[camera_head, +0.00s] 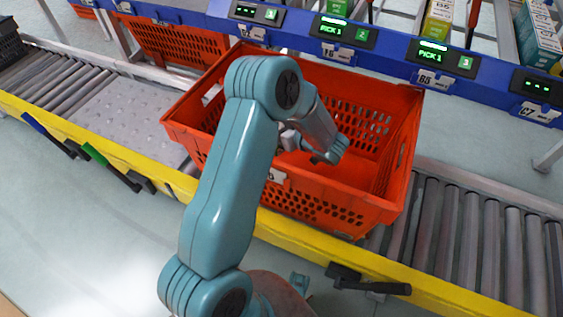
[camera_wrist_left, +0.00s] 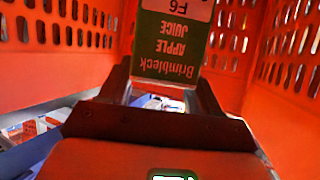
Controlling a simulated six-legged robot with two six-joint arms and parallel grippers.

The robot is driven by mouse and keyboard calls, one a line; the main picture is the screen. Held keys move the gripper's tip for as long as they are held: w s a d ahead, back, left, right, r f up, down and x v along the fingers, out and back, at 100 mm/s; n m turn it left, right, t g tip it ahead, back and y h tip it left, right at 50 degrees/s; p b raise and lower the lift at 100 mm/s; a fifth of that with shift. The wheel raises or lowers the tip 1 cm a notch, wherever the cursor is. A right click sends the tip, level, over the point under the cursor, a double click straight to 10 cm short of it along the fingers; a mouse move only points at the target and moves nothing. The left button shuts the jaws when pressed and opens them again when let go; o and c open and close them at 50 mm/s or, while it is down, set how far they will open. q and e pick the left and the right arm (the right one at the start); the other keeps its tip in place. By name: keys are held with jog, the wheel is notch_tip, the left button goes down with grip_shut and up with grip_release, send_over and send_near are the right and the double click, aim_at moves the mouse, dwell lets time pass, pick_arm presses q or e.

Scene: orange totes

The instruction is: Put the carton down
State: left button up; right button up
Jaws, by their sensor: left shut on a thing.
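The juice carton (camera_wrist_left: 172,42) is dark green with a pale panel and shows upside down in the left wrist view, its lettering reading Brimbleck Apple Juice. My left gripper (camera_wrist_left: 165,88) is shut on it, with one finger at each side. In the head view my left arm reaches down into the orange tote (camera_head: 350,207), and the arm hides the carton. Perforated orange walls (camera_wrist_left: 283,50) rise on both sides of the carton in the wrist view. I cannot tell whether the carton touches the tote floor. My right gripper is not in view.
The tote stands on a roller conveyor (camera_head: 470,232) with a yellow front rail (camera_head: 105,145). A blue shelf beam (camera_head: 395,48) with lit pick displays runs behind it. Cartons (camera_head: 437,22) stand on the shelf beyond. The tote's right part looks bare.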

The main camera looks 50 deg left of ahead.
pick_arm(q)
notch_tip(320, 180, down, 12)
jog(key=b, duration=0.4)
jog(key=shift+f, duration=0.2)
jog(key=shift+f+b, duration=0.3)
jog(key=shift+f, duration=0.05)
jog(key=o, duration=1.2)
jog(key=p+v, duration=0.1)
jog(key=v, duration=0.1)
jog(key=p+v, duration=0.1)
jog(key=v, duration=0.2)
jog(key=p+v, duration=0.1)
jog(key=v, duration=0.1)
jog(key=shift+d+r, duration=0.25)
jog(key=shift+r, duration=0.15)
